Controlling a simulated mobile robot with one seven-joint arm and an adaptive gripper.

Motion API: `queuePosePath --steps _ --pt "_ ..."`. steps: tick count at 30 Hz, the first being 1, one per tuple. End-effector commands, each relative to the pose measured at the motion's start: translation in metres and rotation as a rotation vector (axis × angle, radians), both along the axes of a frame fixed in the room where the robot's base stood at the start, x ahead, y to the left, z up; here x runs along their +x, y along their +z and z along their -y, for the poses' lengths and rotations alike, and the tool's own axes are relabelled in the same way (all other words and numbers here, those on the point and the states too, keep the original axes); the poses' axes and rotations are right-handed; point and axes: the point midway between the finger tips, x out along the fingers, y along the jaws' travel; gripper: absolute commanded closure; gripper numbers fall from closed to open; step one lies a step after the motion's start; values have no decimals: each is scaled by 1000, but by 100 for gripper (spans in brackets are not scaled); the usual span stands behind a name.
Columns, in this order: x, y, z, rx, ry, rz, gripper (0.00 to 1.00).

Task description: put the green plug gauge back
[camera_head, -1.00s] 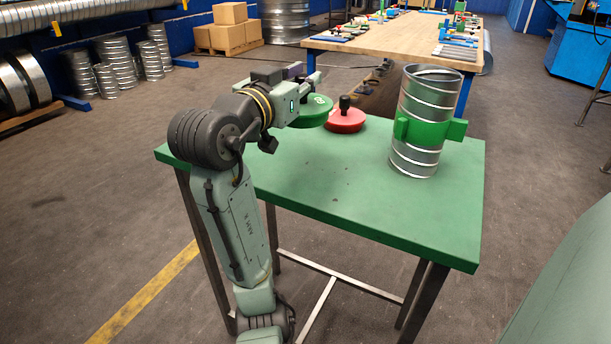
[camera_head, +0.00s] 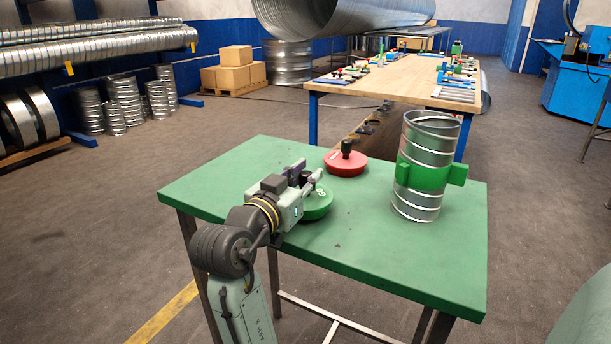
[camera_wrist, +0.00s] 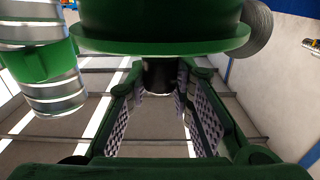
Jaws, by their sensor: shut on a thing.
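The green plug gauge (camera_head: 318,204) is a flat green disc with a pale marking, over the left part of the green table. My gripper (camera_head: 306,180) is shut on its dark handle. In the wrist view, the black handle (camera_wrist: 160,76) is between the patterned finger pads, and the green disc (camera_wrist: 165,35) fills the top. I cannot tell whether the disc touches the table. A red plug gauge (camera_head: 346,161) with a black handle lies just behind it, toward the table's far edge.
An upright spiral duct piece (camera_head: 420,204) with a green band and side blocks stands at the table's right. The green table (camera_head: 365,240) is clear in the middle and front. A wooden bench (camera_head: 400,80) with tools stands behind.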

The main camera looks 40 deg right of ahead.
Motion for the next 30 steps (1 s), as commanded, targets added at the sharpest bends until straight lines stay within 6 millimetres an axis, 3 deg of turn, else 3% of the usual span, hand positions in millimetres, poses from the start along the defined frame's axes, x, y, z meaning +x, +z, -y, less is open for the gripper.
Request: queuePosePath --steps 16,17,25,30 --pt "0 -11 0 -2 0 1 100" --pt "0 -12 0 1 0 -1 78" --pt "0 -13 0 2 0 -2 60" --pt "0 -13 1 2 -1 -3 59"
